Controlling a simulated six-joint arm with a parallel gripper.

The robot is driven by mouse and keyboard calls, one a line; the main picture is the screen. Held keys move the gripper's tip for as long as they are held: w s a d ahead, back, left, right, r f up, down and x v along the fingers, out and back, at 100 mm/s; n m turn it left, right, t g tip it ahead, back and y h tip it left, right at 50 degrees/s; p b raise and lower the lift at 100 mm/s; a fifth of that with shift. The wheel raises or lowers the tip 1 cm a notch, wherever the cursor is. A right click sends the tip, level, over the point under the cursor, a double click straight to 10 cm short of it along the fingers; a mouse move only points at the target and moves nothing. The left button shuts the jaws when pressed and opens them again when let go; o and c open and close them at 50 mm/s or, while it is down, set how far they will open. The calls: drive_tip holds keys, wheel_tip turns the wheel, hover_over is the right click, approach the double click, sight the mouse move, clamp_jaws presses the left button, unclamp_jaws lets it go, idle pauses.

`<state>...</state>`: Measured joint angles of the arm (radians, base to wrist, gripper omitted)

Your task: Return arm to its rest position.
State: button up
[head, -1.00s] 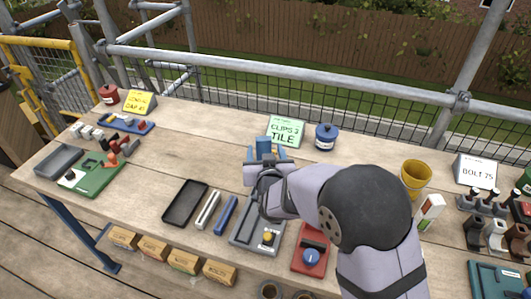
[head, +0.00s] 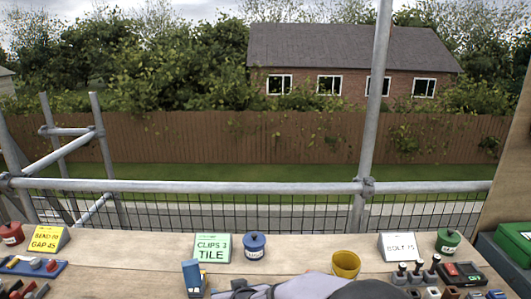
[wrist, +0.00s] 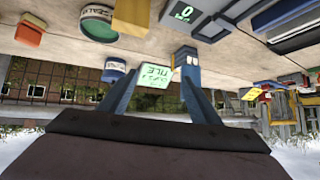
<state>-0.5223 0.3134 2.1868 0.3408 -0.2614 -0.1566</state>
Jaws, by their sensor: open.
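My gripper (wrist: 157,80) shows in the wrist view with its two blue fingers spread apart and nothing between them. That view is upside down, with the bench at the top. A green-and-white clips sign (wrist: 155,75) shows beyond the gap between the fingers, and a blue block (wrist: 187,62) stands near the right finger. In the head view, my pale arm shows only at the bottom edge, low over the bench, and most of it is cut off. The fingertips cannot be made out there.
The blue block (head: 192,276) is left of my arm. A scaffold rail (head: 250,186) runs behind.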

drive_tip(key=s+d+f+m+g+h, duration=0.1)
drive_tip(key=s+d+g, duration=0.3)
drive_tip(key=s+d, duration=0.8)
drive_tip(key=s+d+f+m+g+h, duration=0.2)
drive_tip(key=s+d+g, duration=0.3)
drive_tip(key=s+d, duration=0.7)
drive_tip(key=shift+s+d+f+m+h+p, duration=0.35)
drive_tip(key=shift+s+h, duration=0.15)
drive_tip(key=shift+h, duration=0.1)
